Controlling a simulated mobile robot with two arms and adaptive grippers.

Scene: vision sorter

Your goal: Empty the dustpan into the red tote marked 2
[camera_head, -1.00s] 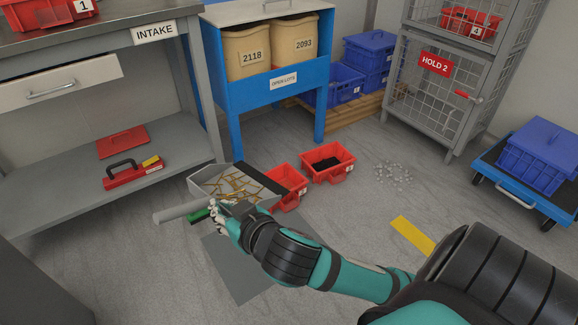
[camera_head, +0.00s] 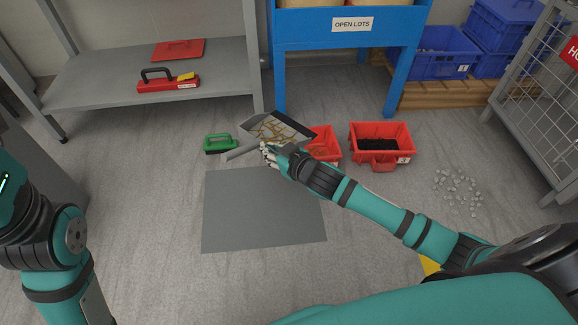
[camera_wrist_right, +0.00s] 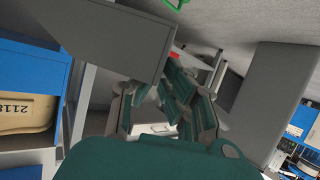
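The grey dustpan (camera_head: 298,125) holds several thin brass-coloured pieces and has a dark front edge. My right gripper (camera_head: 268,154) is shut on its grey handle (camera_head: 240,152), which sticks out to the left of the fingers. The right wrist view shows the fingers (camera_wrist_right: 172,95) close against a grey surface. The pan's right edge overlaps a red tote (camera_head: 328,145) in the picture; this tote is partly hidden. A second red tote (camera_head: 381,129) to its right holds dark material. I cannot read either tote's label surely. My left arm shows at the left; its gripper is out of view.
A green brush (camera_head: 220,143) lies left of the pan. A grey mat (camera_head: 262,215) lies in front. Small pale bits (camera_head: 457,190) are scattered at right. A blue stand (camera_head: 347,40), a shelf (camera_head: 110,75) and a wire cage (camera_head: 540,110) border the floor.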

